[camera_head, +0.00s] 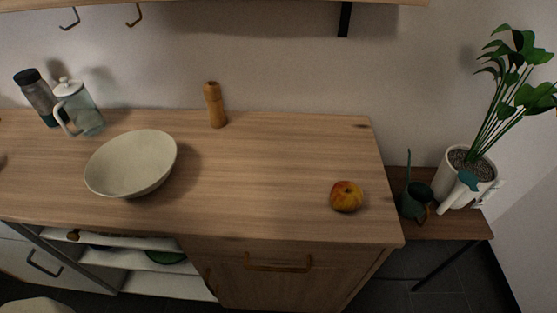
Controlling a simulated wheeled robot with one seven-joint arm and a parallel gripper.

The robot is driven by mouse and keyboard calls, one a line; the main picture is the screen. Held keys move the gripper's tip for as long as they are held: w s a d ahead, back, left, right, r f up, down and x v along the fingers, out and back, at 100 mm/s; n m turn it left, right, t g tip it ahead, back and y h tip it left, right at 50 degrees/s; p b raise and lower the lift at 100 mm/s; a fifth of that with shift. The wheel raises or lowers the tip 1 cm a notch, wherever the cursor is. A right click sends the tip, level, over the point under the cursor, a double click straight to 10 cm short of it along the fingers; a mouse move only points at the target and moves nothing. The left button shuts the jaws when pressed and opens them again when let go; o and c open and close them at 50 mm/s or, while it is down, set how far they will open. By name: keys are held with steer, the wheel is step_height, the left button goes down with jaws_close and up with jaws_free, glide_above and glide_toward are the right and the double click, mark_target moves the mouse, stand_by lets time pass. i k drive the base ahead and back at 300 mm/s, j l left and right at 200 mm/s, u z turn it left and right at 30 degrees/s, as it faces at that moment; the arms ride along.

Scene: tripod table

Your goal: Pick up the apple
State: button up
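A red and yellow apple (346,197) sits on the wooden counter top (260,180), towards its right end and not far from the front edge. Nothing touches it and the surface around it is bare. My gripper does not show in the head camera view, so its opening and its place relative to the apple are unseen.
A pale bowl (132,165) stands left of centre on the counter. A wooden mill (214,105), a glass jug (78,107) and a dark-capped bottle (37,97) stand along the back. A potted plant (466,178) and a dark green watering can (416,201) stand on a lower table at right.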

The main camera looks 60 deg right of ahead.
mark_target(346, 197)
steer(key=k+l+z, duration=0.6)
steer(key=k+l, duration=0.25)
